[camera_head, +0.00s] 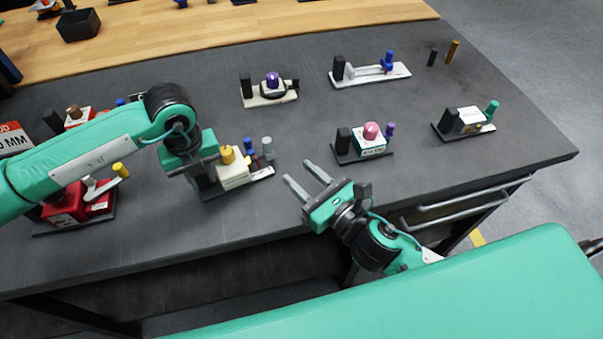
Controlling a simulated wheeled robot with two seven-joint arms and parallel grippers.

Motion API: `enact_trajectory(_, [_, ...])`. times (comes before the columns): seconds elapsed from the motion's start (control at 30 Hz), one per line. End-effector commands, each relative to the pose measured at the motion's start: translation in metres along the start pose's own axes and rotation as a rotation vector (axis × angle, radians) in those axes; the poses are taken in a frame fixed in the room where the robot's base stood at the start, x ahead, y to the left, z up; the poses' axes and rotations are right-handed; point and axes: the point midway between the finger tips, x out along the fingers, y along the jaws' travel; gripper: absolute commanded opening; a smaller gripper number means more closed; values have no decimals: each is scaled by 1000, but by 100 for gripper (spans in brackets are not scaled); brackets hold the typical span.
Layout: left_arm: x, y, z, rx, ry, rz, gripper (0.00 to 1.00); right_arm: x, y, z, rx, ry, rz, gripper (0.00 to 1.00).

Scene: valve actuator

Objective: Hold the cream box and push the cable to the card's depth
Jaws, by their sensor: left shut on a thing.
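The cream box (232,175) with a yellow knob (227,155) on top sits on a dark base plate left of the table's middle. My left gripper (208,168) is down at its left side, shut on it; the arm partly hides the contact. Beside the box stand a blue-topped part (248,144) and a grey cylinder (267,148); I cannot tell which is the cable.
A red box unit (66,207) stands at the left. Other units stand across the table: purple-knobbed (270,92), pink-knobbed (370,143), green-handled (468,122) and a long white one (370,74). The dark tabletop (320,115) is clear between them.

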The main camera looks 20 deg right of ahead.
Motion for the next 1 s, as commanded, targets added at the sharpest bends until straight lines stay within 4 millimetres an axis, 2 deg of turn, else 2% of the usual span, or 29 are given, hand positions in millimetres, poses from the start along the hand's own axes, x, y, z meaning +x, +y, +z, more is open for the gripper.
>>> enact_trajectory(0.03, [6, 2, -2, 0, 9, 7, 0, 0, 0, -1, 0, 0, 0, 39])
enact_trajectory(0.17, [6, 2, -2, 0, 9, 7, 0, 0, 0, -1, 0, 0, 0, 39])
enact_trajectory(0.2, [6, 2, -2, 0, 9, 7, 29, 0, 0, -1, 0, 0, 0, 39])
enact_trajectory(0.3, [5, 1, -2, 0, 7, 6, 49, 0, 0, -1, 0, 0, 0, 39])
enact_trajectory(0.33, [5, 1, -2, 0, 7, 5, 51, 0, 0, -1, 0, 0, 0, 39])
enact_trajectory(0.77, [-4, 0, 0, 0, 1, 1, 51, 0, 0, 0, 0, 0, 0, 39])
enact_trajectory(0.87, [-18, 0, 0, 0, 0, -1, 51, 0, 0, 0, 1, 0, 0, 39])
enact_trajectory(1.0, [-47, -1, 1, 1, -2, -1, 51, 0, 0, 0, 1, 0, 0, 39])
